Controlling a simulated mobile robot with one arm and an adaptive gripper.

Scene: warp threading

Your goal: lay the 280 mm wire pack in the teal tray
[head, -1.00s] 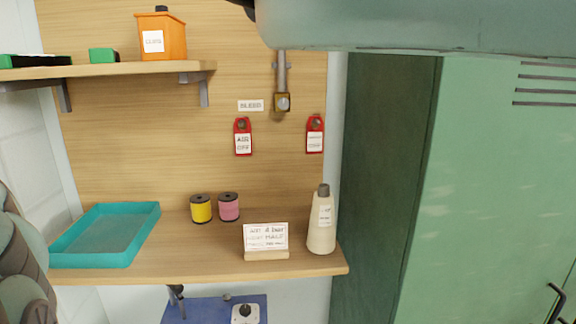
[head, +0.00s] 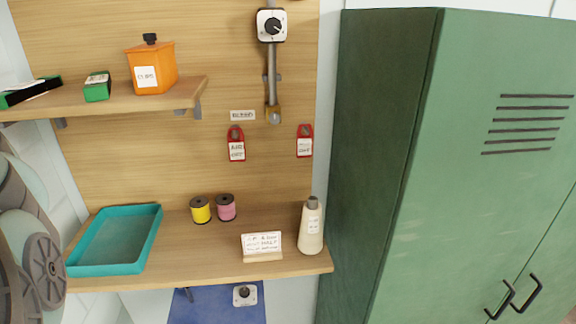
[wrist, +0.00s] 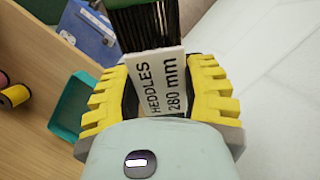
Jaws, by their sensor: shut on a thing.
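The wire pack (wrist: 150,29) shows in the wrist view as a bundle of dark wires under a green bar. Its white label (wrist: 163,83) reads "HEDDLES 280 mm". My gripper (wrist: 160,90) has its yellow ribbed fingers shut on the pack, one on each side of the label. The teal tray (head: 75,270) lies at the left end of the wooden bench in the head view and looks empty. A corner of the tray (wrist: 68,108) also shows in the wrist view, below and left of the pack. The pack is held apart from the tray and is not seen in the head view.
Yellow (head: 201,211) and pink (head: 226,208) spools, a sign card (head: 262,245) and a beige bottle (head: 311,230) stand right of the tray. A shelf (head: 130,100) above holds an orange canister (head: 152,72) and green boxes (head: 97,88). A green cabinet (head: 450,200) stands at right.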

